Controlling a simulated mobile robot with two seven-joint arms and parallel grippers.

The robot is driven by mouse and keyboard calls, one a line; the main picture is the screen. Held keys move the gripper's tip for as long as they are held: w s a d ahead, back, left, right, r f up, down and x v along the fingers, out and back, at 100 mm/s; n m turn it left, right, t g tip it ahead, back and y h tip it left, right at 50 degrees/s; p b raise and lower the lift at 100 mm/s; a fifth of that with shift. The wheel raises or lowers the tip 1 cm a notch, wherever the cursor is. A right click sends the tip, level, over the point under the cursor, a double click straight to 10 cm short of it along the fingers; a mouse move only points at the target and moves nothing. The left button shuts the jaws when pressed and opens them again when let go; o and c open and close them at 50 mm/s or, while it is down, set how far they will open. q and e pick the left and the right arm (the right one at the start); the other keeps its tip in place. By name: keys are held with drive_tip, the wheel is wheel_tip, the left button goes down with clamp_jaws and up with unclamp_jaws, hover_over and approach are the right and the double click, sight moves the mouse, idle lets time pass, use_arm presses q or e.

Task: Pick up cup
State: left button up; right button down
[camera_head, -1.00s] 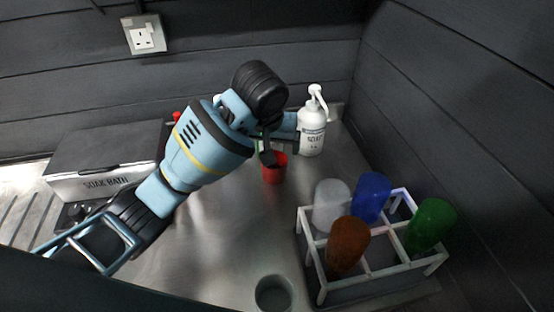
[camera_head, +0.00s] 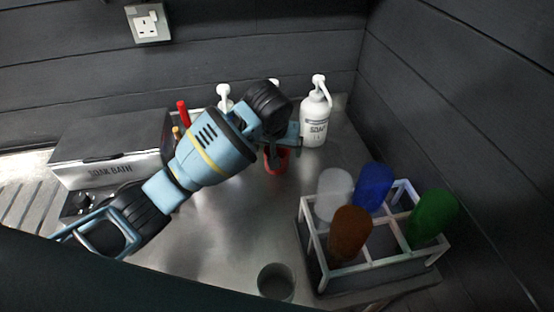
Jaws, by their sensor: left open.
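A small red cup (camera_head: 280,166) stands on the metal worktop near the back, in front and to the left of the white soap bottle. My left gripper (camera_head: 280,152) is open at the cup's top, with a dark finger overlapping the cup in the picture. I cannot tell whether the fingers touch the cup or reach inside it. The gripper and wrist hide part of the cup's rim. My right gripper is out of view.
A soap bottle (camera_head: 315,122) stands close on the right. A white rack (camera_head: 375,264) holds several coloured cups at the front right. A grey cup (camera_head: 276,282) is at the front, and a soak bath (camera_head: 112,166) at the left. The middle worktop is clear.

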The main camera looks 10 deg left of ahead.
sight(277, 152)
use_arm(q)
drive_tip(key=shift+x, duration=2.3)
drive_tip(key=shift+a, duration=0.1)
drive_tip(key=c, duration=1.1)
drive_tip(key=shift+r, duration=0.25)
